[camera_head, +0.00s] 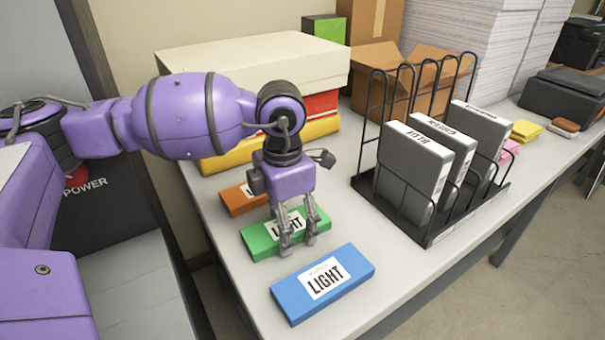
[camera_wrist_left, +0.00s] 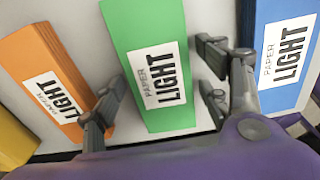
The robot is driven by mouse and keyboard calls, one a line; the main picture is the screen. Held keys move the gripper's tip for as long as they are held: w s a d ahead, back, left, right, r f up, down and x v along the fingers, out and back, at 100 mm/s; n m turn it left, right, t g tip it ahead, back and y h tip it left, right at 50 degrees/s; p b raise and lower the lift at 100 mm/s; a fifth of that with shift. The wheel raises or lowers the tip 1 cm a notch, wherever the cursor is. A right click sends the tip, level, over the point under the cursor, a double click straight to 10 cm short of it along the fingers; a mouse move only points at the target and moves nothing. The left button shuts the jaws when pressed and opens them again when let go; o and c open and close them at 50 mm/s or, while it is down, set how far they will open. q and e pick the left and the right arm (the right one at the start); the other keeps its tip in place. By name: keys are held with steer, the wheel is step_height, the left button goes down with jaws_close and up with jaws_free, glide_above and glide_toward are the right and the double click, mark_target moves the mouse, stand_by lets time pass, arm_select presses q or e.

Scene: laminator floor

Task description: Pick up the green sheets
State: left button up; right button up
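The green sheets (camera_head: 262,240) are a flat green pack with a white "LIGHT" label, lying on the table between an orange and a blue pack. In the left wrist view the green pack (camera_wrist_left: 150,30) runs down the middle, between my finger pads. My left gripper (camera_head: 297,245) points down over the pack in the head view. Its fingers are spread, with a gap to the green pack on both sides in the wrist view (camera_wrist_left: 160,95). Whether the fingertips touch the table cannot be told. My right gripper is not in view.
The blue pack (camera_head: 340,284) lies in front, close to my fingers, and the orange pack (camera_head: 238,200) lies behind. A black wire rack (camera_head: 428,236) with grey binders stands to the right. Stacked boxes (camera_head: 250,58) stand behind. Bare table lies between packs and rack.

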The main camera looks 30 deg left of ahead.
arm_select(q)
steer(key=c, duration=1)
steer(key=shift+c, duration=0.2)
